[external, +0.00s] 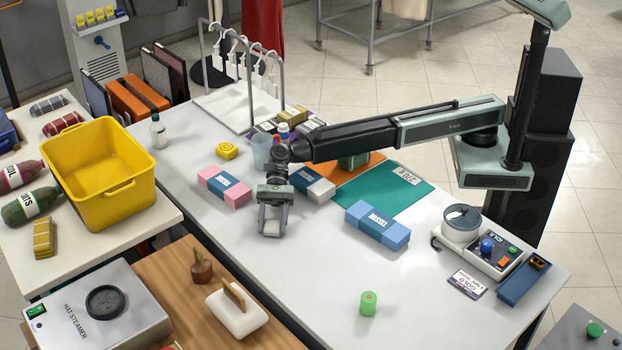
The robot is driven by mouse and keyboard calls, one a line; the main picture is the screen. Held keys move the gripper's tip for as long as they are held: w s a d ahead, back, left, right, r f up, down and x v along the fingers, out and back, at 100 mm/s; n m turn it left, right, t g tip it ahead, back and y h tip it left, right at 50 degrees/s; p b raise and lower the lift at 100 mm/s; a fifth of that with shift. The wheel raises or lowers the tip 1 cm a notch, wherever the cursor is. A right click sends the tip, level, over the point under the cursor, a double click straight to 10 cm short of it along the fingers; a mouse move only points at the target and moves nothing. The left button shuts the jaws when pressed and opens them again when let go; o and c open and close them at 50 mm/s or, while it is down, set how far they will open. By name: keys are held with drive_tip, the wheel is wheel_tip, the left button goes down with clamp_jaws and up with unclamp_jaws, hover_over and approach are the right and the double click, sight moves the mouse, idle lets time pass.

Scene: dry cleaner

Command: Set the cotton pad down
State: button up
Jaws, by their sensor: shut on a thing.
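My gripper (271,230) points down over the white table (320,265), left of the middle and in front of the pink and blue tissue pack. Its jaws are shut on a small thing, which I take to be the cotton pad. The pad itself is hard to make out between the fingers against the pale table top. I cannot tell whether it touches the table.
The pink tissue pack (224,186), a white and navy pack (312,184) and a blue tissue pack (377,224) lie around my gripper. A green cylinder (368,303) stands at the front. A yellow bin (100,170) is at left. The table's front middle is clear.

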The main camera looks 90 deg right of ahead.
drive_tip(key=shift+f, duration=0.3)
drive_tip(key=o, duration=1.3)
drive_tip(key=shift+r, duration=0.1)
drive_tip(key=shift+r, duration=0.1)
drive_tip(key=shift+d+r+p, duration=0.2)
drive_tip(key=shift+r+p, duration=0.05)
drive_tip(key=shift+p, duration=0.2)
drive_tip(key=p+v, duration=0.4)
drive_tip(key=v, duration=0.6)
drive_tip(key=shift+d+r, duration=0.1)
drive_tip(key=shift+d, duration=0.65)
